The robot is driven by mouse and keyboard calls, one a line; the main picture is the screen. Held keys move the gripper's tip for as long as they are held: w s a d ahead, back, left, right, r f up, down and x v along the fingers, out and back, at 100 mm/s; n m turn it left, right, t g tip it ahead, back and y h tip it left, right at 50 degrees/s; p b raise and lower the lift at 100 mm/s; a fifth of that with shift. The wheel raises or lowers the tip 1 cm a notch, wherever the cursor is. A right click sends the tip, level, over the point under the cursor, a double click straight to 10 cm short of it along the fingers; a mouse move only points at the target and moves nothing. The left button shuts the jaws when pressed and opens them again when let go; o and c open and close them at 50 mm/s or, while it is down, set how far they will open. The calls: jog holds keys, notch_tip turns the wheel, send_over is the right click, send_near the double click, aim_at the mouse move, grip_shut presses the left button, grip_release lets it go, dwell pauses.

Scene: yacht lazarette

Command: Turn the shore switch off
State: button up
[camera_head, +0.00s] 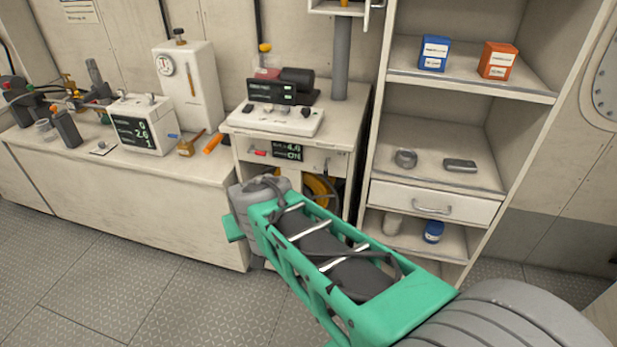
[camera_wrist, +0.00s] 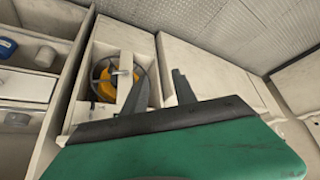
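A control panel (camera_head: 287,152) is on the front of the white cabinet in the head view. It has a small dark display with green text, including what looks like "ON". A small red switch or handle (camera_head: 261,153) is left of the display, and a small lever is at its right. No readable label shows which control is the shore switch. My gripper (camera_wrist: 160,78) shows two dark fingers set apart with nothing between them in the wrist view. My arm hides the fingers in the head view. The panel's controls are not clear in the wrist view.
A yellow hose coil (camera_head: 318,188) is in the open bay below the panel; it also shows in the wrist view (camera_wrist: 104,84). A shelf unit (camera_head: 459,207) stands close at right. A bench (camera_head: 120,195) with several devices is at left. Bare metal floor (camera_head: 90,275) lies in front.

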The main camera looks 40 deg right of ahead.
jog(key=w+d+f+m+t+h+b, duration=0.2)
jog(key=w+d+f, duration=0.1)
jog(key=w+d, duration=0.3)
jog(key=w+d+f+m+t+h+b, duration=0.15)
jog(key=w+d+f, duration=0.25)
jog(key=d, duration=0.5)
jog(key=m+t+h+b, duration=0.2)
jog(key=t+h+b, duration=0.25)
jog(key=h, duration=0.25)
send_near(326, 167)
jog(key=shift+g, duration=0.3)
jog(key=x, duration=0.8)
jog(key=shift+w+d+f+p, duration=0.15)
jog(key=shift+w+d+p, duration=0.1)
jog(key=shift+w+p, duration=0.1)
grip_shut()
